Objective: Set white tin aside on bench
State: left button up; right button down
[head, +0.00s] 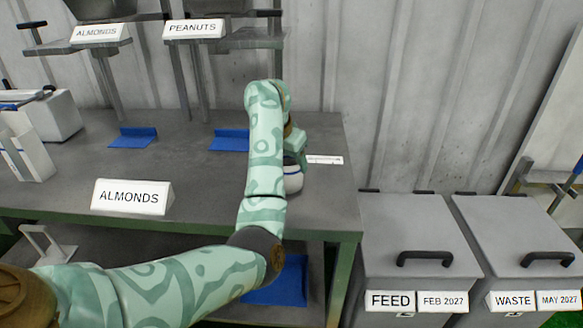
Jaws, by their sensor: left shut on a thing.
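The white tin (293,182), with a blue band, is at the right part of the grey bench (325,205). It is partly hidden behind my left forearm. My left gripper (297,157) is over the tin's top and shut on it. Its fingertips are mostly hidden by my arm. I cannot tell whether the tin's base touches the bench. My right gripper is not in view.
A white strip (325,160) lies right of the tin. Blue pads (133,138) and an ALMONDS sign (132,197) are on the bench. FEED (410,230) and WASTE (510,225) bins stand at the right. Bare bench lies left of my arm.

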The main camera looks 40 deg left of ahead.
pick_arm(q)
jog(key=shift+f, duration=0.25)
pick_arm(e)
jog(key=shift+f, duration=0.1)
pick_arm(q)
jog(key=shift+f, duration=0.2)
jog(key=o, duration=1.5)
jog(key=shift+c, duration=0.2)
jog(key=p+v, duration=0.7)
jog(key=v, duration=0.5)
jog(key=shift+r, duration=0.25)
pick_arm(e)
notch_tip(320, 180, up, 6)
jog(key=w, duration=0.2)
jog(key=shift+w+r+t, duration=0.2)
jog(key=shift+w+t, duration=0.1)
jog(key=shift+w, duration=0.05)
pick_arm(q)
jog(key=shift+s+f, duration=0.1)
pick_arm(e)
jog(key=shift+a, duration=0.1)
